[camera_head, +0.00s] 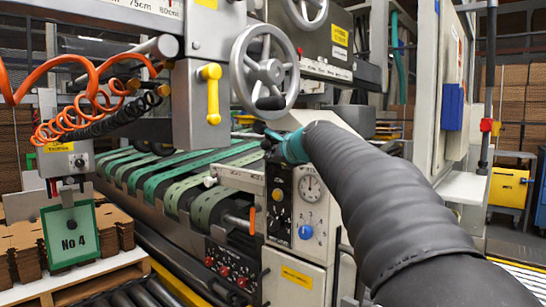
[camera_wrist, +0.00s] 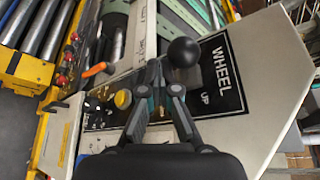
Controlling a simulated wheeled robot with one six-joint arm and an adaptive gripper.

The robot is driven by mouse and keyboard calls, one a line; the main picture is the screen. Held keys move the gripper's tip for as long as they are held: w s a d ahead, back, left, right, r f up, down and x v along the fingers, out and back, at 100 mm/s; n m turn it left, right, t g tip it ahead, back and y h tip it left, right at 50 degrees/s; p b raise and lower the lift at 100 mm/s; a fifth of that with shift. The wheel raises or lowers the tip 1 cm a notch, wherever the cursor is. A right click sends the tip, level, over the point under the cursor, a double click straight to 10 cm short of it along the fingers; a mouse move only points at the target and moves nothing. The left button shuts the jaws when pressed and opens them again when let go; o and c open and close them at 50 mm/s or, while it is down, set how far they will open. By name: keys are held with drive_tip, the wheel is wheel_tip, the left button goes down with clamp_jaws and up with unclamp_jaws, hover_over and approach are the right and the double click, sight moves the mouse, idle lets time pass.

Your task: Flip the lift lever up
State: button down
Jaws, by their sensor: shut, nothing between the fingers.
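In the wrist view a lever's black ball knob (camera_wrist: 184,52) stands by a black plate (camera_wrist: 222,82) reading "WHEEL" and "UP". I see no "lift" label, so I cannot tell whether this is the lift lever. My gripper (camera_wrist: 160,78) is shut and empty. Its fingertips appear just left of and below the knob; I cannot tell whether they touch it. The lever's shaft is largely hidden behind the fingers. In the head view my gripper (camera_head: 273,140) is at the top of the machine's control panel (camera_head: 279,213), partly hidden by my arm.
An orange handle (camera_wrist: 95,70) and a yellow button (camera_wrist: 123,99) lie left of my fingers in the wrist view. In the head view a grey handwheel (camera_head: 265,70) and a yellow handle (camera_head: 211,94) are above. Green belts (camera_head: 180,185) run at left.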

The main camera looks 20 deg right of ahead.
drive_tip(key=v, duration=0.8)
idle(0.4)
